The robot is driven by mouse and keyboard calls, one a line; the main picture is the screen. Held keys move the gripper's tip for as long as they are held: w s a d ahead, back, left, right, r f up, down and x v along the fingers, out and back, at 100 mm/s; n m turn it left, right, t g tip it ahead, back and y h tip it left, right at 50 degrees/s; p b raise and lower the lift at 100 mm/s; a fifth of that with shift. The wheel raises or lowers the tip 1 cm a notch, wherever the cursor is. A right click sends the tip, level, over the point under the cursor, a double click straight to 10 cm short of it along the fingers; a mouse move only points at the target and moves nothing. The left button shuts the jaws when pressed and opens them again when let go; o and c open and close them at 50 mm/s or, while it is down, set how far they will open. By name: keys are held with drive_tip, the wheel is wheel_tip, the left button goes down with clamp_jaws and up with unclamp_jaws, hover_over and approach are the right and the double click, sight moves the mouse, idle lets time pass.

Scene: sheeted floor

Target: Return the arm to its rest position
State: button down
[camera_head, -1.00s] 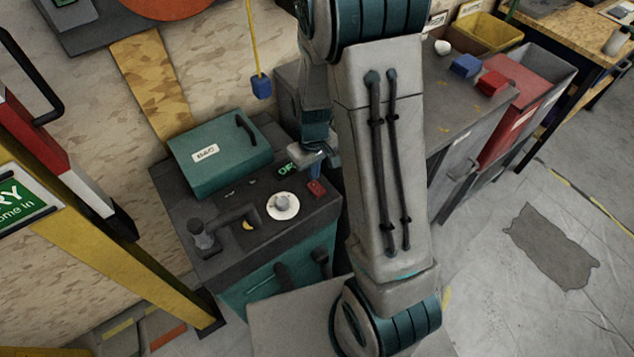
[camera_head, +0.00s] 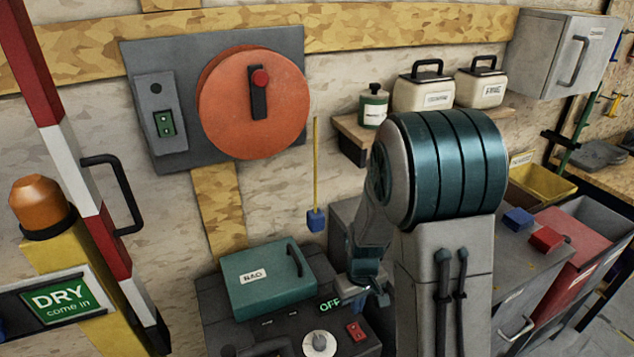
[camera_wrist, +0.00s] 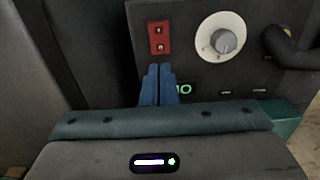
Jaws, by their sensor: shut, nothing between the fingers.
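My arm rises in front of the machine on the right of the head view and bends at a teal joint. My gripper (camera_head: 376,299) hangs beside the OFF display, above the right part of the machine's dark control panel (camera_head: 283,331). In the wrist view its two blue fingers (camera_wrist: 159,70) lie together with nothing between them. Their tips show just below the red switch (camera_wrist: 159,38) and left of the white dial (camera_wrist: 221,37). I cannot tell whether they touch the panel. The fingers partly cover the green lettering.
A teal box (camera_head: 268,278) sits on the machine to the left of my gripper. A blue pendant (camera_head: 316,220) hangs on a yellow cord nearby. A grey cabinet with a blue block (camera_head: 517,219) and a red block (camera_head: 547,238) is at right. A red-white barrier post (camera_head: 75,165) stands at left.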

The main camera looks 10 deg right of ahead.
drive_tip(key=s+r+m+t, duration=0.3)
drive_tip(key=s+r, duration=1.1)
drive_tip(key=r, duration=0.5)
drive_tip(key=shift+s+m, duration=0.15)
drive_tip(key=shift+m, duration=0.15)
drive_tip(key=shift+r, duration=0.1)
